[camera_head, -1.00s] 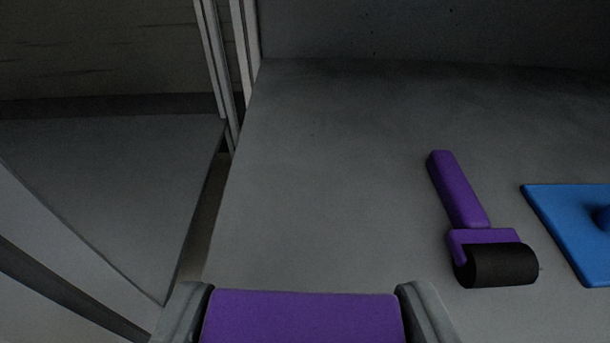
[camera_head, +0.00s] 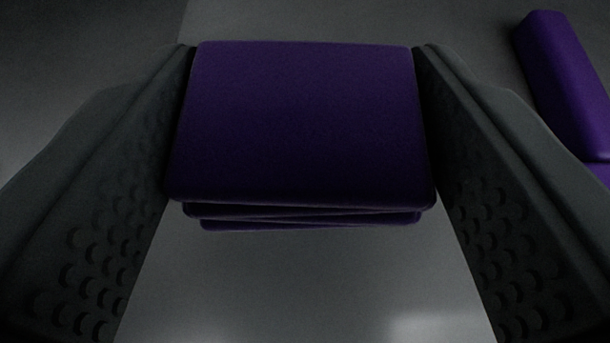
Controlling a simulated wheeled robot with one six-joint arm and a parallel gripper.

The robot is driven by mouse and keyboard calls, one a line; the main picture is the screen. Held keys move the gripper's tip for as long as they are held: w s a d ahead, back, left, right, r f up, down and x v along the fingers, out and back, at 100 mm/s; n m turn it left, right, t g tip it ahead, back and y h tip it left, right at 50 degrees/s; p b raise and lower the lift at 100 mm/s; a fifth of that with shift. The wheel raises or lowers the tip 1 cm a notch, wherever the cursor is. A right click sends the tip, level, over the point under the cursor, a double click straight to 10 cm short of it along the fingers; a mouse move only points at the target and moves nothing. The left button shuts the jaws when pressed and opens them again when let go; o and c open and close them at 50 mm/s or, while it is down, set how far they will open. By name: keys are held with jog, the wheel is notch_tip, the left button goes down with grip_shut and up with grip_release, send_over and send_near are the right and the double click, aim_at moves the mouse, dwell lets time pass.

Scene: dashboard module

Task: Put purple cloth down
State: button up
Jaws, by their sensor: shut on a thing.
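The purple cloth (camera_head: 302,125) is a folded, layered block in the upper middle of the head camera view. My gripper (camera_head: 305,110) is shut on it, with one dark finger against its left side and the other against its right side. The cloth's layers show along its near edge. It is over the grey surface (camera_head: 300,285); I cannot tell whether it touches it.
The grey surface in front of the cloth is clear.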

aim_at(305, 186)
jog(key=shift+f, duration=1.9)
jog(key=o, duration=1.1)
jog(key=shift+f, duration=0.15)
jog(key=shift+c, duration=0.2)
jog(key=shift+s+r, duration=0.15)
jog(key=shift+r, duration=0.05)
jog(key=v, duration=1.1)
jog(key=shift+s, duration=0.4)
jog(key=shift+r, duration=0.1)
